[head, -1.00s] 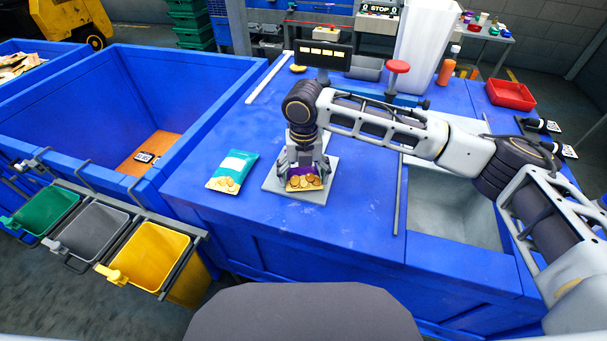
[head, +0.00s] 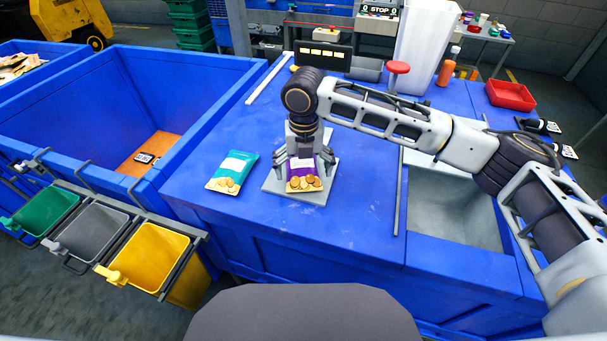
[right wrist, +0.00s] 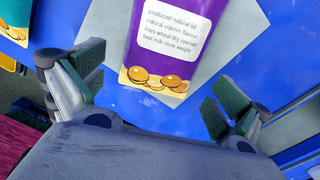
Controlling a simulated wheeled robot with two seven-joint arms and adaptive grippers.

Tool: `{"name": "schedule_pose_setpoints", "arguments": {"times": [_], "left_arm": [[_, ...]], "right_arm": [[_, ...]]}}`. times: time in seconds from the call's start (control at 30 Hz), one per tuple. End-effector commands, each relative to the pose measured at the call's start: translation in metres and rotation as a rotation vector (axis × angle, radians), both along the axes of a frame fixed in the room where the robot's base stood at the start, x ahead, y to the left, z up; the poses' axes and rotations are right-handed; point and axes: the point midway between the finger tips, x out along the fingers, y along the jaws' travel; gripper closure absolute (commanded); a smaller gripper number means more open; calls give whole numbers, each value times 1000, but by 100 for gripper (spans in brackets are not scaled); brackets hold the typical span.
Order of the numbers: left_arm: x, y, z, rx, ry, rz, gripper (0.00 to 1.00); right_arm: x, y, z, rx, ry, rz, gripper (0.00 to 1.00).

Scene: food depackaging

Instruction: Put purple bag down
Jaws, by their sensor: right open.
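The purple bag (head: 303,182) lies on a light grey square plate (head: 318,197) on the blue table. It has a purple body, a white label and round golden pictures along its near end. In the right wrist view the purple bag (right wrist: 165,45) lies flat with its printed label facing up. My right gripper (head: 304,170) is just above the bag, pointing down. Its fingers are open and stand apart on either side of the bag in the right wrist view (right wrist: 147,95). The gripper hides part of the bag in the head view. My left gripper is not in view.
A teal bag (head: 232,172) lies on the table left of the plate. A large blue bin (head: 205,80) stands at the left, with green, grey and yellow (head: 152,255) small bins before it. A sink (head: 450,215) is at the right.

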Motion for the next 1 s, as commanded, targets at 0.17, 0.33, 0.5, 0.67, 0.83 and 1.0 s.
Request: {"name": "schedule_pose_setpoints", "arguments": {"times": [0.17,0.33,0.5,0.67,0.83,1.0], "left_arm": [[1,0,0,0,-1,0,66],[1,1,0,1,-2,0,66],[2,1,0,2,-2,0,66],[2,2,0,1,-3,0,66],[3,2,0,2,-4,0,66],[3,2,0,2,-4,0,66]], "right_arm": [[0,0,27,1,-2,0,0],[0,0,53,0,-1,0,0],[1,0,75,0,-1,0,0],[0,0,89,0,0,-1,0],[0,0,94,0,0,-1,0],[0,0,94,0,0,-1,0]]}}
